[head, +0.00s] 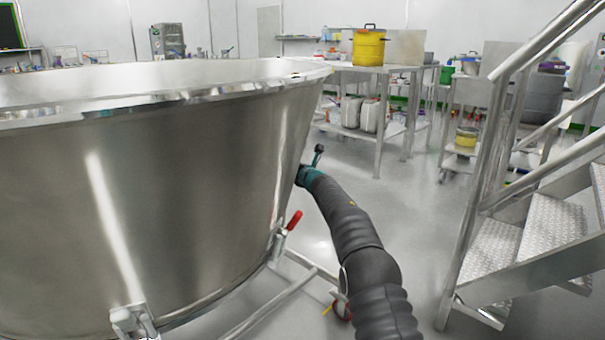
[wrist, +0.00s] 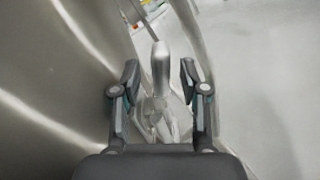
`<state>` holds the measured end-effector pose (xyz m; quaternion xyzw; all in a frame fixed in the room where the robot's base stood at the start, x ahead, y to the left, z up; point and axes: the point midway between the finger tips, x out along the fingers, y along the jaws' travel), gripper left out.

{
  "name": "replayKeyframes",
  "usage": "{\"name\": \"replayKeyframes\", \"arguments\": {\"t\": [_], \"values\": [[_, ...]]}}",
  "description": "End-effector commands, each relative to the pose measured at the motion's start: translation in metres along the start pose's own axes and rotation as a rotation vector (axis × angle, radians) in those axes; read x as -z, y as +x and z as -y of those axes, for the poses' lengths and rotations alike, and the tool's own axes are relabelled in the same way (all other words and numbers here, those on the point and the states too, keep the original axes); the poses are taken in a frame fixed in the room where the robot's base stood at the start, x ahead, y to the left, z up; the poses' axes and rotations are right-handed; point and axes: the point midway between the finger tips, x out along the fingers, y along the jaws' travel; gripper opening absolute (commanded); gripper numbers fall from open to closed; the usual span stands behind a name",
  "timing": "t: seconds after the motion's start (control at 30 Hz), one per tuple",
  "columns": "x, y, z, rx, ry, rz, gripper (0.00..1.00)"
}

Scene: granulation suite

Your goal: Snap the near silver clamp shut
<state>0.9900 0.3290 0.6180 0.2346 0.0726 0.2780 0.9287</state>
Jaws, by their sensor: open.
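A silver clamp (wrist: 160,112) with a smooth rounded lever (wrist: 160,68) shows in the wrist view beside the steel vessel wall. The lever points up the picture, between my fingers. My gripper (wrist: 159,72) is open, one finger on each side of the lever with gaps at both sides. In the head view my gripper (head: 309,172) is by the vessel's right side, and I cannot make out this clamp there. Another silver clamp (head: 130,319) shows low on the vessel's front, cut by the bottom edge. A clamp with a raised red handle (head: 293,220) is at the vessel's lower right.
The large steel vessel (head: 160,200) fills the left of the head view, on a tubular frame (head: 275,298) with a red caster (head: 340,308). Metal stairs with a handrail (head: 487,150) stand at right. A table with a yellow pot (head: 369,48) is behind. Floor between is clear.

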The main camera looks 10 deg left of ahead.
Motion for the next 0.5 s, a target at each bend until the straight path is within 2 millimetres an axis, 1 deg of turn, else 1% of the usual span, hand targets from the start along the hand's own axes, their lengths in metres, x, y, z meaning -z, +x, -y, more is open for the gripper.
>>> {"name": "replayKeyframes", "arguments": {"t": [0.27, 0.5], "values": [[-0.001, -0.021, -0.001, 0.004, 0.001, 0.005, 0.44], [-0.001, -0.045, -0.001, 0.004, 0.000, 0.004, 0.44]]}}
